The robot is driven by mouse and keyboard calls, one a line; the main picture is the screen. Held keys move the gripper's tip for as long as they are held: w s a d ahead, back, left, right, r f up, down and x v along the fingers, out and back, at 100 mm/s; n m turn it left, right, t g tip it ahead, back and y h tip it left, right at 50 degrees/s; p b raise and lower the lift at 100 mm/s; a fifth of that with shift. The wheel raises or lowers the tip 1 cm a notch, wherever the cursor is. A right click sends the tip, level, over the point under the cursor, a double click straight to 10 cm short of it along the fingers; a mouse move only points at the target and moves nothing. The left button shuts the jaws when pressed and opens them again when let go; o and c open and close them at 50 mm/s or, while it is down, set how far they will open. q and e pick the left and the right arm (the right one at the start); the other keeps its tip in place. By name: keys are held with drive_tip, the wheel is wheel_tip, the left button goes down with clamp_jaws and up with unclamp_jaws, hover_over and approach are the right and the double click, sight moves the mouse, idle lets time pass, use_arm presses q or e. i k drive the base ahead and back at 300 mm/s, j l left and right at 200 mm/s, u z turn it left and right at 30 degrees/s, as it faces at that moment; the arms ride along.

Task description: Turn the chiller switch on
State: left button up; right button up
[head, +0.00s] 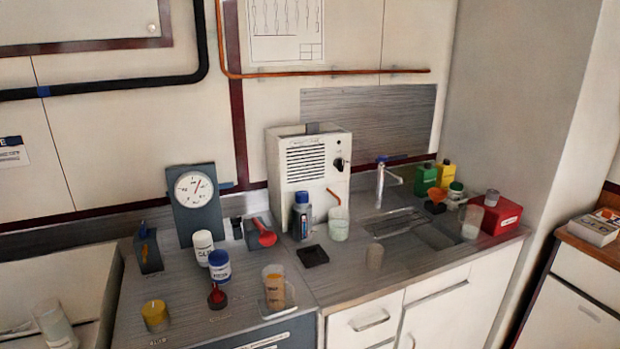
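A white box-shaped unit (284,186) with dark vent slots, which looks like the chiller, stands on the grey counter against the back wall. A small black knob or switch (339,164) is on the upper right of its front. Whether it is on or off cannot be told at this size. An orange tube (333,196) comes out of the front, above a beaker (338,224). A dark bottle with a blue cap (301,215) stands in front of the unit. Neither of my grippers is in view.
A dial gauge (194,189), two jars (220,266), a red-handled item (264,234) and a beaker of orange liquid (273,287) stand to the left. A faucet (383,180), sink (440,236) and red box (499,215) are to the right. The counter's front middle has free room.

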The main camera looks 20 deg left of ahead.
sight(338, 163)
drive_tip(key=i+l, duration=0.65)
drive_tip(key=i, duration=0.1)
